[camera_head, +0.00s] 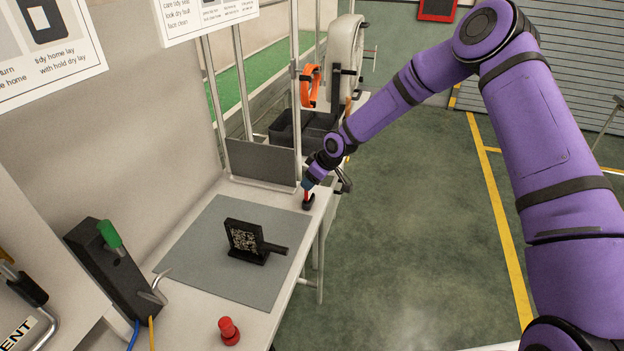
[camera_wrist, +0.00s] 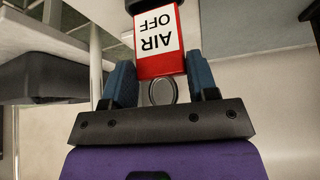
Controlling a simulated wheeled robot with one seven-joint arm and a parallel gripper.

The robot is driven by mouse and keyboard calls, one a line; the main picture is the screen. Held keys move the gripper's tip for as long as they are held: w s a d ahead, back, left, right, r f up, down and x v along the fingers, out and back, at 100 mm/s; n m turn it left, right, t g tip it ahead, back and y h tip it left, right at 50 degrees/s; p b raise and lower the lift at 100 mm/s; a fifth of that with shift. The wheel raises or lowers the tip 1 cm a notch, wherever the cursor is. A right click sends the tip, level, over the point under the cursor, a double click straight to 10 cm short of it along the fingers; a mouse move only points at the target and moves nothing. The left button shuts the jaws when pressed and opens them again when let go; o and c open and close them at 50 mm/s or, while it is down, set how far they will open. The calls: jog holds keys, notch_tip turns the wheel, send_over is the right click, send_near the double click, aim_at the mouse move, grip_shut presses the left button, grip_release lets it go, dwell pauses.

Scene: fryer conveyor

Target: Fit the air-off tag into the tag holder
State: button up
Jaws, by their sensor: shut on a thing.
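The air-off tag (camera_wrist: 158,38) is a red-bordered white card lettered "AIR OFF", with a metal ring (camera_wrist: 162,91) at its near end. My gripper (camera_wrist: 161,66) is shut on it, one blue finger at each side edge. In the head view my gripper (camera_head: 308,184) points down at the table's far right corner. The red tag (camera_head: 307,194) shows below it, just above or in a small black block (camera_head: 308,204), which looks like the tag holder. In the wrist view a dark piece meets the tag's far end at the top edge. I cannot tell how deep the tag sits.
A grey mat (camera_head: 205,254) on the table bears a black stand with a coded plate (camera_head: 244,237). A red knob-like piece (camera_head: 229,331) stands at the front. A black box with a green handle (camera_head: 110,236) is at left. Upright posts and a grey panel (camera_head: 262,161) stand behind.

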jog(key=shift+f, duration=1.3)
dwell(0.4)
jog(key=o, duration=1)
jog(key=shift+r, duration=0.1)
jog(key=shift+v, duration=2.9)
